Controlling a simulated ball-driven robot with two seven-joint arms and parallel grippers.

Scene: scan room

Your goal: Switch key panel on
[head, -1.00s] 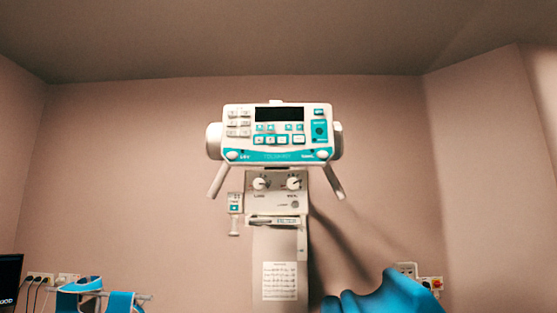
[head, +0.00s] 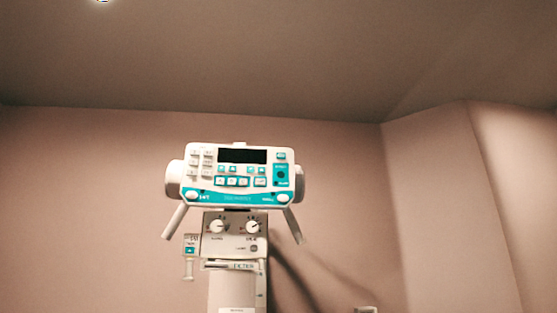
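The key panel (head: 240,178) is a white and teal control head on top of a column, left of the middle in the head view. It has a dark display (head: 242,156), which shows no lit readout. Rows of small white and teal keys (head: 240,182) sit below the display, with more keys at its left. A teal block (head: 281,175) with a dark round spot is at its right. Neither of my grippers is in view.
Two handles slant down from the panel's sides. Below it is a white box with two knobs (head: 235,226), on the column (head: 238,290). A pinkish wall (head: 80,200) stands behind. The space around the panel looks clear.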

